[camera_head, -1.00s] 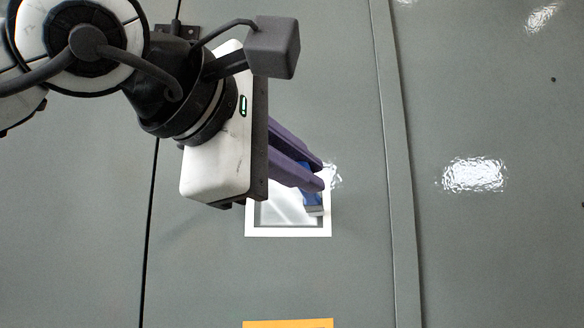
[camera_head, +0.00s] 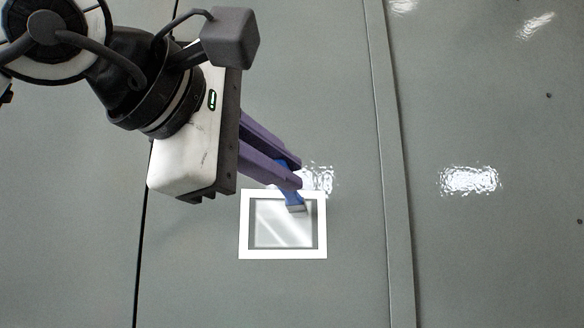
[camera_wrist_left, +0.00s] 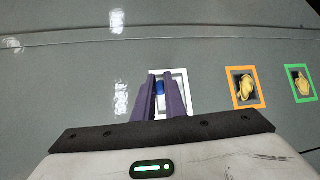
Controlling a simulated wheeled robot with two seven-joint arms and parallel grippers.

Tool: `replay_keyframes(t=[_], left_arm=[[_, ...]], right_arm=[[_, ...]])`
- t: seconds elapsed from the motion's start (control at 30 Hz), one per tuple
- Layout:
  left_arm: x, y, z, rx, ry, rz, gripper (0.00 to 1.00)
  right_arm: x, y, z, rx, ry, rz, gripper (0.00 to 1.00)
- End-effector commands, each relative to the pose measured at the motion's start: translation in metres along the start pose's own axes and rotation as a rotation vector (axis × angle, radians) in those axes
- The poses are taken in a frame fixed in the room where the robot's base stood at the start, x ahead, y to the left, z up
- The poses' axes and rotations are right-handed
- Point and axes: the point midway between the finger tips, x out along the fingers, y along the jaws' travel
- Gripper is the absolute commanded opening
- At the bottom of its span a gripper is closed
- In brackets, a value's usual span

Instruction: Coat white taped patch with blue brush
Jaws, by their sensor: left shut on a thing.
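The white taped patch (camera_head: 283,254) is a white square frame on the grey panel, with a grey, shiny inside that has lighter streaks. It also shows in the left wrist view (camera_wrist_left: 184,75), partly hidden by my fingers. My left gripper (camera_head: 295,172) is shut on the blue brush (camera_head: 291,198), whose grey tip lies over the upper right part of the patch's inside. I cannot tell whether the tip touches the surface. The brush's blue handle shows between the fingers in the left wrist view (camera_wrist_left: 160,88). My right gripper is in neither view.
In the left wrist view, an orange taped frame (camera_wrist_left: 237,105) and a green taped frame (camera_wrist_left: 289,70) each hold a yellow thing, to the right of the white patch. A raised vertical seam (camera_head: 394,170) runs right of the patch. The panel right of it is clear.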

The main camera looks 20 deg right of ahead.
Motion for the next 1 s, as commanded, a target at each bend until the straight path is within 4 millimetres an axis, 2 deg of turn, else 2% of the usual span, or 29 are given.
replay_keyframes(t=[1.0], left_arm=[[-0.029,0.001,-0.036,-0.001,0.002,0.001,0.00]], right_arm=[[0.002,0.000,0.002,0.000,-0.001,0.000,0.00]])
